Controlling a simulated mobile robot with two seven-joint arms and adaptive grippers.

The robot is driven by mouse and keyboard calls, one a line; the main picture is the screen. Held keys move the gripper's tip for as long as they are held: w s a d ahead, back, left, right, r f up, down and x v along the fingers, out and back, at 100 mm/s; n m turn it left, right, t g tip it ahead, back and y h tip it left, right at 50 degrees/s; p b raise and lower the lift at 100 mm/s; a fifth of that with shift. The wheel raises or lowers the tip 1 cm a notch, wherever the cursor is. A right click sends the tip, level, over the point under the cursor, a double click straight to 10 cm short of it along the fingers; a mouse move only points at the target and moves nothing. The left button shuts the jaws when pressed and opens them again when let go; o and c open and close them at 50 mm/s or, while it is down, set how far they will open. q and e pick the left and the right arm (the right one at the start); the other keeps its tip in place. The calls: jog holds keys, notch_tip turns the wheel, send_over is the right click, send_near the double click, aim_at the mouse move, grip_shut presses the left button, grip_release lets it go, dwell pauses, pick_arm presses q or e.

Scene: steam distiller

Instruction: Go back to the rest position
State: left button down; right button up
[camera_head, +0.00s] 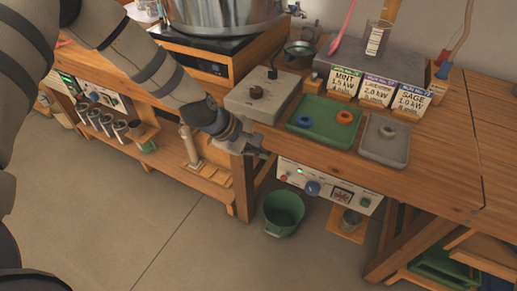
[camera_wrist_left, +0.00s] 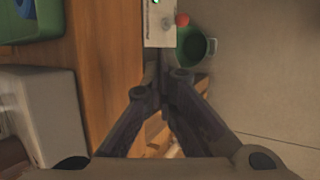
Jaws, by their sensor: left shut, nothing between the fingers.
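My left arm comes in from the left, and its gripper (camera_head: 262,152) hangs at the front edge of the wooden bench (camera_head: 230,150). In the left wrist view the fingers (camera_wrist_left: 165,75) are together at the tips, with nothing between them. The gripper is below and in front of the grey box (camera_head: 258,100) and left of the control panel (camera_head: 328,187). My right gripper is not in view.
A green tray (camera_head: 312,134) with blue and orange rings and a grey tray (camera_head: 372,150) lie on the bench. A green bucket (camera_head: 284,213) stands on the floor below. A steel pot (camera_head: 225,15) stands behind. Floor at front left is clear.

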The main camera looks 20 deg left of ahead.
pick_arm(q)
jog(key=s+d+f+m+g+y, duration=0.15)
jog(key=s+f+m, duration=0.35)
jog(key=s, duration=0.6)
jog(key=s+d+f+m+g, duration=0.1)
jog(key=s+f+m+g, duration=0.2)
jog(key=s+f, duration=0.55)
jog(key=s+a+r+m+g+y, duration=0.1)
jog(key=s+m, duration=0.3)
jog(key=s, duration=0.6)
jog(key=s+a+r+m+g+y, duration=0.1)
jog(key=s+m, duration=0.3)
jog(key=s, duration=0.7)
jog(key=shift+s+a+r+g, duration=0.15)
jog(key=shift+a+r+g, duration=0.25)
jog(key=shift+a+g, duration=0.45)
